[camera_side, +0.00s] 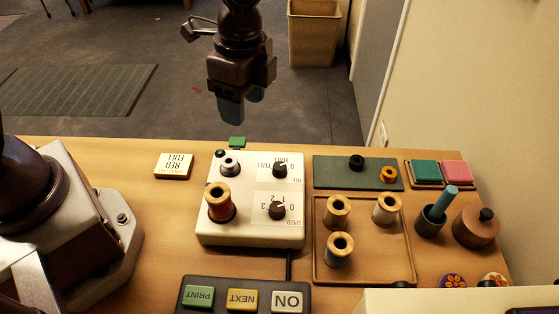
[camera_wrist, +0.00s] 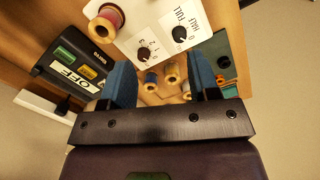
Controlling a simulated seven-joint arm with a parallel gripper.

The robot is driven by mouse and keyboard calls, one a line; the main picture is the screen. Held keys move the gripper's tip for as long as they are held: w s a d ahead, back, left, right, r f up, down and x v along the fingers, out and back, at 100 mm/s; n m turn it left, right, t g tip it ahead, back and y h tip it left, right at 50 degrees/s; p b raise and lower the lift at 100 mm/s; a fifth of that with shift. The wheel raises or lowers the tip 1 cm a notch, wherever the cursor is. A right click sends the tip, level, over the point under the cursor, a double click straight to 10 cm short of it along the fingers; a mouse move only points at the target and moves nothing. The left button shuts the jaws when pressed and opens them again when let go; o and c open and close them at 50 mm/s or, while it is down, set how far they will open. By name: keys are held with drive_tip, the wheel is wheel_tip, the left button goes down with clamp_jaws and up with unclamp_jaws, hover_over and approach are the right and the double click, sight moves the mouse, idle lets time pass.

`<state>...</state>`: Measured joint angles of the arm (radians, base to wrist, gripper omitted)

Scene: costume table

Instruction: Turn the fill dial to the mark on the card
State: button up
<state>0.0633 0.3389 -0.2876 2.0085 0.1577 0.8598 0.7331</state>
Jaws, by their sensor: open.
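The fill dial (camera_side: 280,169) is a small black knob at the upper right of a white box (camera_side: 220,236), with printed marks including FULL beside it. In the wrist view the fill dial (camera_wrist: 179,33) sits beside the words HALF and FULL; its exact pointer setting is too small to tell. A cream card (camera_side: 174,164) reading RED FULL, upside down in the side view, lies left of the box. My gripper (camera_side: 242,112) hangs in the air behind and above the box, apart from the dial. Its blue fingers (camera_wrist: 161,72) are open with nothing held between them.
A second dial (camera_side: 277,210), marked 1 2 3, is close to the fill dial. A red spool (camera_side: 219,203) stands on the box. A wooden tray (camera_side: 363,274) with spools is right of it; a button panel (camera_side: 215,309) is in front. The air around my gripper is clear.

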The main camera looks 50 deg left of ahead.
sight(280, 166)
drive_tip(key=w+d+f+m, duration=0.3)
drive_tip(key=w+d+m, duration=0.1)
drive_tip(key=m, duration=0.5)
drive_tip(key=f, duration=1.2)
drive_tip(key=shift+w+a+f, duration=0.1)
drive_tip(key=shift+w+a, duration=0.05)
drive_tip(key=shift+w, duration=0.05)
drive_tip(key=shift+c, duration=0.5)
drive_tip(key=c, duration=0.8)
